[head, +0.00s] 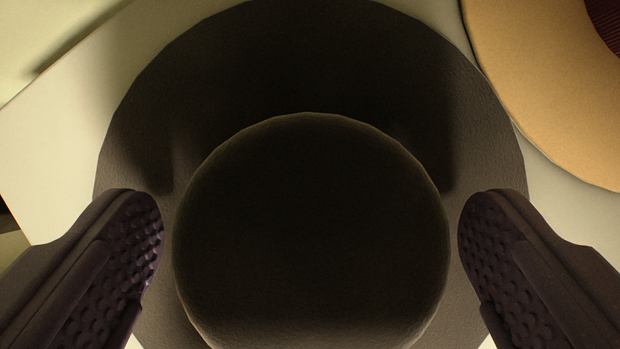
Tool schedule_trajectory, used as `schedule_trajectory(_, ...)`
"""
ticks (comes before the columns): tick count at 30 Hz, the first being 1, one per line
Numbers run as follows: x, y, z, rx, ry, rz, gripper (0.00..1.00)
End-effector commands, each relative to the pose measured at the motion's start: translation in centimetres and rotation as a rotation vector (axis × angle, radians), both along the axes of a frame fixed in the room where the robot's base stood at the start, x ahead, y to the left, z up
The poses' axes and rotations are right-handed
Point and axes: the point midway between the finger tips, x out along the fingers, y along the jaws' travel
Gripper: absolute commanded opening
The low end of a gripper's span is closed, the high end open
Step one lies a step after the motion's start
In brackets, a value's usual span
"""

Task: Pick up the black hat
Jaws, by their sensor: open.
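The black hat (310,235) fills the middle of the head view, seen from above, with its round crown toward me and its wide brim (300,60) spread around it. My gripper (311,225) is open, with one dark, bumpy finger on each side of the crown. The fingers overlap the brim in the picture, and a narrow strip of brim shows between each finger and the crown. I cannot tell whether the fingertips touch the brim. The lower part of the hat is cut off by the frame.
A tan hat (545,90) with a dark ribbed band lies at the upper right, its brim close to the black hat's brim. A pale surface (60,140) lies under the hats, with an edge at the left. The upper left is free of objects.

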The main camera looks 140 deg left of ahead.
Motion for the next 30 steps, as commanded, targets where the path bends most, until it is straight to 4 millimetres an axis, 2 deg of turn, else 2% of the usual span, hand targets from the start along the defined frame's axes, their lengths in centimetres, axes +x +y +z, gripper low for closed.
schedule_trajectory(1,0.0,0.0,0.1,0.000,0.000,0.000,1.00)
schedule_trajectory(2,0.0,0.0,0.1,0.000,0.000,0.000,0.95)
schedule_trajectory(6,0.0,0.0,0.1,0.000,0.000,0.000,0.63)
schedule_trajectory(9,0.0,0.0,0.1,0.000,0.000,0.000,0.44)
schedule_trajectory(20,-0.2,0.0,0.7,0.000,0.000,0.000,0.43)
schedule_trajectory(23,-0.4,0.1,1.7,0.001,-0.002,0.000,0.43)
schedule_trajectory(30,-0.4,0.1,5.7,0.001,-0.002,0.000,0.43)
